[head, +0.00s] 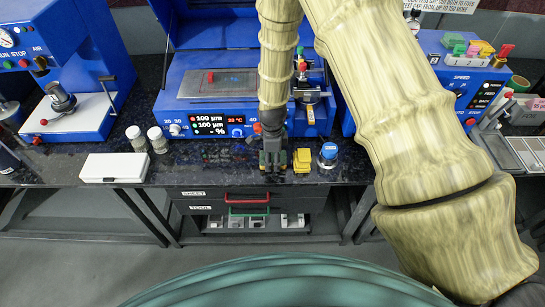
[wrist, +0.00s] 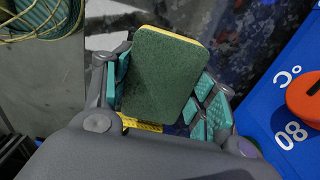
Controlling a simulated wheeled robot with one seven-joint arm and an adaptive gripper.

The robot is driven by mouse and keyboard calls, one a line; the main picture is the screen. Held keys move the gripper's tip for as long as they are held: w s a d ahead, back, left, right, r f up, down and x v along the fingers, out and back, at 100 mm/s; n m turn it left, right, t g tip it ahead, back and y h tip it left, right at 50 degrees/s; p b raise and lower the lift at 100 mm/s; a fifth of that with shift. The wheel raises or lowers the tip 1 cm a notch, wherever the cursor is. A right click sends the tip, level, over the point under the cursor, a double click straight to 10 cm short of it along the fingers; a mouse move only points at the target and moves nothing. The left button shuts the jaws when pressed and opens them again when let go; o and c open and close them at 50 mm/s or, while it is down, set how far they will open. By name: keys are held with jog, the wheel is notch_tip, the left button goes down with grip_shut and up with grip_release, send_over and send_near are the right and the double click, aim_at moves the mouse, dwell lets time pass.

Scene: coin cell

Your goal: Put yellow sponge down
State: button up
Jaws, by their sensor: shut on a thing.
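The yellow sponge (wrist: 160,75) shows in the wrist view with its dark green scouring face towards the camera and a thin yellow edge along its top. My gripper (wrist: 165,95) is shut on it, with teal finger pads at its left and right sides. In the head view my gripper (head: 273,155) points down at the front part of the dark bench, in front of the blue coater's panel. The sponge is hard to make out there. Whether it touches the bench cannot be told.
A yellow item (head: 302,160) and a blue-lidded jar (head: 328,155) stand close right of my gripper. A white box (head: 115,168) and two small jars (head: 147,138) are to the left. The bench's front edge and drawers (head: 240,197) lie just below; bare bench shows between box and gripper.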

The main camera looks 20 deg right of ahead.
aim_at(272, 157)
jog(key=shift+f, duration=0.2)
jog(key=o, duration=1.1)
jog(key=shift+o, duration=0.2)
jog(key=shift+r, duration=0.15)
notch_tip(272, 157, up, 12)
jog(key=b, duration=0.3)
jog(key=shift+b, duration=0.4)
